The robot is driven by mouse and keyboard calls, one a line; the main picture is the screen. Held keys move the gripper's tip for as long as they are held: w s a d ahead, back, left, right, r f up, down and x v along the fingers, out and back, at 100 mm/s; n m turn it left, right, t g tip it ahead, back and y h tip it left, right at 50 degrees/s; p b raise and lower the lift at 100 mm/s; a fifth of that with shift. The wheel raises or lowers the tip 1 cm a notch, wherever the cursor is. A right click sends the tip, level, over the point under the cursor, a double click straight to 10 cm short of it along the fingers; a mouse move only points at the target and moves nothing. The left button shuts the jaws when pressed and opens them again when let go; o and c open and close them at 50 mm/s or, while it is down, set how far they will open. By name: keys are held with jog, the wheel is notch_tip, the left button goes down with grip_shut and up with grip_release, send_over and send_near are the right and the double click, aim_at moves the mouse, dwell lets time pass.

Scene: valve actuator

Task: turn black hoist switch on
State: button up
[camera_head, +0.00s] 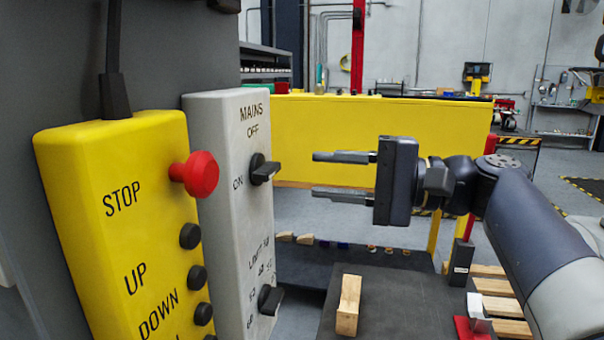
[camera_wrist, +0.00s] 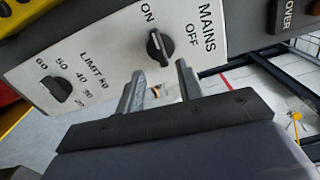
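The black rotary switch (camera_head: 264,169) sits on a light grey control box (camera_head: 228,215), between the labels MAINS OFF above and ON to its left. In the wrist view the black switch (camera_wrist: 160,47) shows a raised grip bar; I cannot tell for sure which label it points to. My gripper (camera_head: 315,174) is to the right of the switch in the head view, with its two fingers apart, empty and pointing at the box. In the wrist view my gripper's fingertips (camera_wrist: 160,69) lie just below the switch, one toward each side. They appear clear of it.
A second black knob (camera_head: 270,299) marked LIMIT is lower on the grey box. A yellow pendant (camera_head: 115,225) with a red stop button (camera_head: 202,174) and several black buttons stands to the left. A wooden block (camera_head: 348,305) is on a dark surface below.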

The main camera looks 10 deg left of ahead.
aim_at(276, 171)
jog(key=shift+s+d, duration=0.15)
jog(key=shift+d, duration=1.9)
jog(key=shift+a, duration=0.15)
jog(key=a, duration=1)
jog(key=shift+w+a, duration=0.3)
jog(key=shift+w, duration=0.1)
